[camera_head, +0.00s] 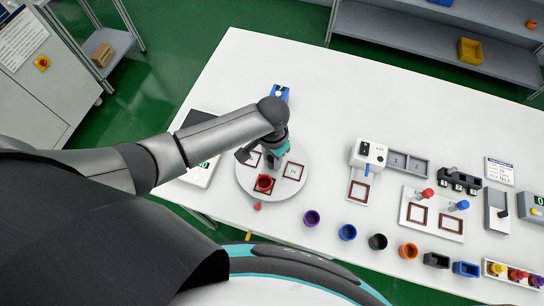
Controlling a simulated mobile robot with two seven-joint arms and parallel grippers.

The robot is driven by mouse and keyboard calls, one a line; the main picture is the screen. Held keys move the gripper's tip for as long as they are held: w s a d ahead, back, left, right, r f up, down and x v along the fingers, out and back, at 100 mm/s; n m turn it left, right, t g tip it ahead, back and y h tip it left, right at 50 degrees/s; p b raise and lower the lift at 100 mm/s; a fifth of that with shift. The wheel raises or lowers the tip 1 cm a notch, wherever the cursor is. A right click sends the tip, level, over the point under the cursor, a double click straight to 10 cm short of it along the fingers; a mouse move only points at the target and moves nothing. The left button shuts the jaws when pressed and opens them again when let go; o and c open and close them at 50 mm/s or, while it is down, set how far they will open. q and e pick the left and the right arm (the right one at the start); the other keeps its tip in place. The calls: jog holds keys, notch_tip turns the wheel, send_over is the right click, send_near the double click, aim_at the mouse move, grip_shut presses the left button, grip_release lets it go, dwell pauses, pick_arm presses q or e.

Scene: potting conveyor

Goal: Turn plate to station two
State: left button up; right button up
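The plate is a round white turntable (298,190) on the white table. It carries several dark-red square frames; one at the right (293,171) is empty, and one at the front holds a red ring-shaped pot (264,184). A small red marker (257,206) sits at the plate's front edge. My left gripper (267,160) points down over the back middle of the plate, and its arm hides part of the plate. Its fingertips are too small and hidden to tell open from shut, or whether they touch anything. My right gripper is out of view.
A blue device (279,93) stands behind the plate, and a dark-framed panel (203,170) lies left of it. Purple (311,218), blue (347,232), black (378,242) and orange (408,251) cups line the front edge. A white machine (368,153) stands to the right. The back of the table is clear.

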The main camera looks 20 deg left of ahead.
pick_arm(q)
grip_shut()
dwell(1.0)
